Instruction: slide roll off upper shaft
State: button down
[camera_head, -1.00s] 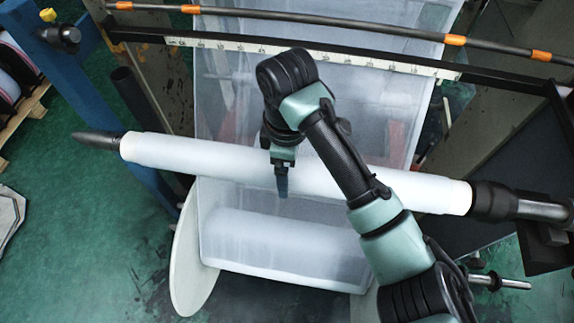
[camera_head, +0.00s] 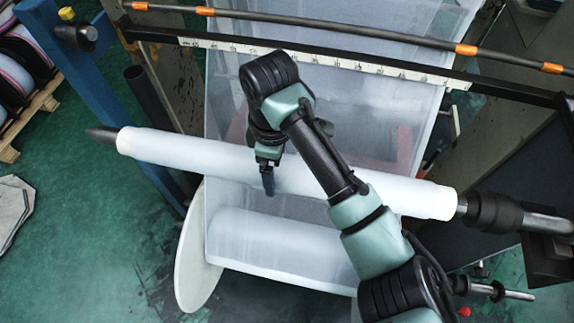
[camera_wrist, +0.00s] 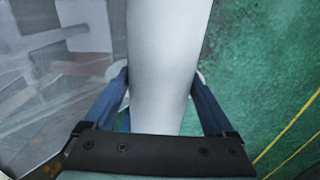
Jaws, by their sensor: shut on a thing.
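The white film roll (camera_head: 215,157) lies across the head view on the upper shaft. The shaft's dark tapered tip (camera_head: 102,134) sticks out past the roll's left end. At the roll's right end, a short stretch of shaft shows before the black collar (camera_head: 492,209). My gripper (camera_head: 268,186) is shut around the roll, left of its middle. In the wrist view, the roll (camera_wrist: 165,60) runs between my two blue fingers (camera_wrist: 163,108), one on each side. My arm hides part of the roll's right half.
A lower roll (camera_head: 285,250) with a pale round disc (camera_head: 198,255) at its left end sits below. Film hangs behind my gripper. A blue post (camera_head: 60,60) stands at the left, near the shaft tip. Green floor (camera_head: 60,220) is open at the lower left.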

aim_at(139, 135)
jog(key=shift+w+a+r+p, duration=0.15)
jog(key=shift+w+a, duration=0.35)
jog(key=shift+a, duration=1)
jog(key=shift+w+a+p, duration=0.25)
jog(key=shift+w+a, duration=0.3)
jog(key=shift+a, duration=1)
jog(key=shift+w+a+r+p, duration=0.15)
jog(key=shift+w+a, duration=0.35)
jog(key=shift+a, duration=1)
jog(key=shift+w+a+f, duration=0.1)
jog(key=shift+w+a, duration=0.1)
jog(key=shift+a, duration=0.45)
jog(key=shift+w+a, duration=0.2)
jog(key=shift+a, duration=0.5)
